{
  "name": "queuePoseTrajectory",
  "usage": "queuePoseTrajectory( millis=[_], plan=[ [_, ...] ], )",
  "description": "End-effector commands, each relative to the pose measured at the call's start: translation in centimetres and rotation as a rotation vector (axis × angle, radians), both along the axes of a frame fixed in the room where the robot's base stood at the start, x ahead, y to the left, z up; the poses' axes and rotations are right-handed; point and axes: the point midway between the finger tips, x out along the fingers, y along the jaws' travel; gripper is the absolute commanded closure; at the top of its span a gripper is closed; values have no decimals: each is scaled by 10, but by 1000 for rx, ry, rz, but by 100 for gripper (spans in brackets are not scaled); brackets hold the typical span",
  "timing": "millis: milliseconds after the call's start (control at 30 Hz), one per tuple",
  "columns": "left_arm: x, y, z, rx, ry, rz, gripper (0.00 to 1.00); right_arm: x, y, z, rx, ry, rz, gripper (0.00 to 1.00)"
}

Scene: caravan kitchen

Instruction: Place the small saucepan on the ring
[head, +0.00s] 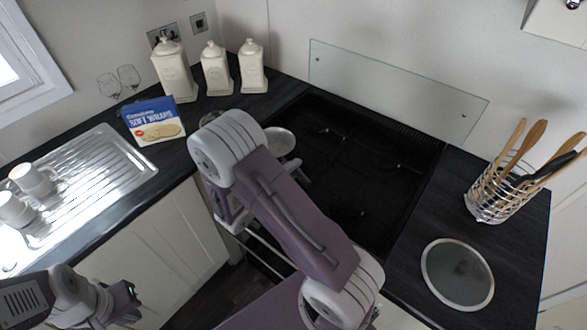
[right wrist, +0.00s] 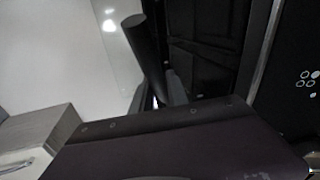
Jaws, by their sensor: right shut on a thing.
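The small saucepan (head: 281,141) shows as a pale round shape at the left part of the black hob (head: 385,180) in the head view, partly hidden by my right arm. I cannot tell whether it rests on a ring. In the right wrist view my right gripper (right wrist: 160,95) is shut on a dark rod-like handle (right wrist: 147,50), taken to be the saucepan's. In the head view the right fingertips are mostly hidden behind the arm. My left gripper (head: 122,302) is low at the left, away from the saucepan; its jaw opening is unclear.
A cracker box (head: 153,121) and cream canisters (head: 216,68) stand left of the hob. A steel drainer (head: 105,175) with mugs is at the left. A utensil basket (head: 490,200) and a round glass-like disc (head: 457,274) are at the right. A glass panel (head: 390,88) stands behind.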

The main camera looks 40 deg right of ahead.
Motion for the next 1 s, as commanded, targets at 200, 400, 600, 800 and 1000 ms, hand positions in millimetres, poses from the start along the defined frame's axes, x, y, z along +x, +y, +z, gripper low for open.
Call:
queuePoseTrajectory(
  millis=[200,400,600,800,1000],
  plan=[
    [0,0,-2,0,0,0,100,0,0,0,-2,-4,0,100],
    [0,0,-3,0,0,0,100,0,0,-1,1,1,0,59],
    [0,0,-2,0,0,0,100,0,0,-1,1,1,0,59],
    [0,0,-3,0,0,0,100,-2,11,3,1,0,5,59],
    [0,0,-9,0,0,0,100,-16,52,13,2,-2,9,59]
  ],
)
